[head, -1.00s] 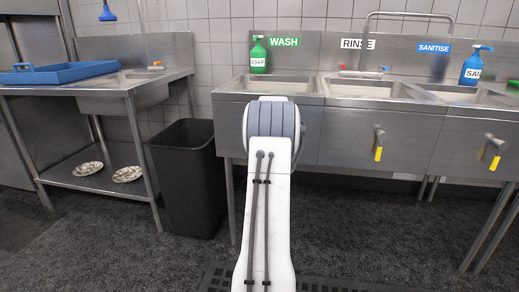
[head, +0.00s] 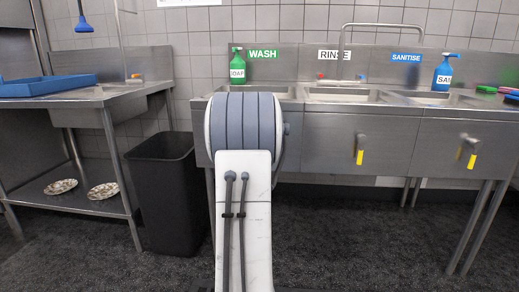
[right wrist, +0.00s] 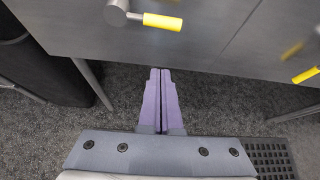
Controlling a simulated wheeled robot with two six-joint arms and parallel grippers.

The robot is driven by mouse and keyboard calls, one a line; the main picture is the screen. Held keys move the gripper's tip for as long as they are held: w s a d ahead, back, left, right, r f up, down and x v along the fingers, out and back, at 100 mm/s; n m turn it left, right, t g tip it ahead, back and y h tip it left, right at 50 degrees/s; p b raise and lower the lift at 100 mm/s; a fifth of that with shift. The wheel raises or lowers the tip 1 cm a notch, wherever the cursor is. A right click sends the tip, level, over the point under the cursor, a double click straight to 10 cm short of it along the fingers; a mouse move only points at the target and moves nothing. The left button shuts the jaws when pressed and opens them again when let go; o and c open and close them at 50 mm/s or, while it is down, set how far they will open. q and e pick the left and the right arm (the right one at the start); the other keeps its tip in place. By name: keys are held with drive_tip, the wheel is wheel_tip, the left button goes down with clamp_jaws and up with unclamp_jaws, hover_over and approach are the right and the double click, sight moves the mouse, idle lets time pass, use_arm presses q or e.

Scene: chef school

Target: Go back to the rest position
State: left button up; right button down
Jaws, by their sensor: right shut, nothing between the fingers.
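My right gripper (right wrist: 160,75) shows in the right wrist view with its two purple fingers closed together and nothing between them. It points toward the steel front of the sink unit, below a yellow-handled lever (right wrist: 160,21). In the head view one of my arms, white with a grey joint, stands in the middle in front of the wash basin. No gripper fingers show in the head view. My left gripper is in neither view.
The three-basin sink unit (head: 330,150) spans the right. A black bin (head: 168,195) stands left of my arm, beside a steel table (head: 65,103) with a blue tray (head: 45,86). Plates (head: 103,191) lie on its lower shelf. A black floor grate (right wrist: 272,160) lies at lower right.

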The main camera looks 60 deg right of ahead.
drive_tip(key=shift+s+a+r, duration=0.2)
drive_tip(key=shift+a+r, duration=0.05)
drive_tip(key=shift+a, duration=0.25)
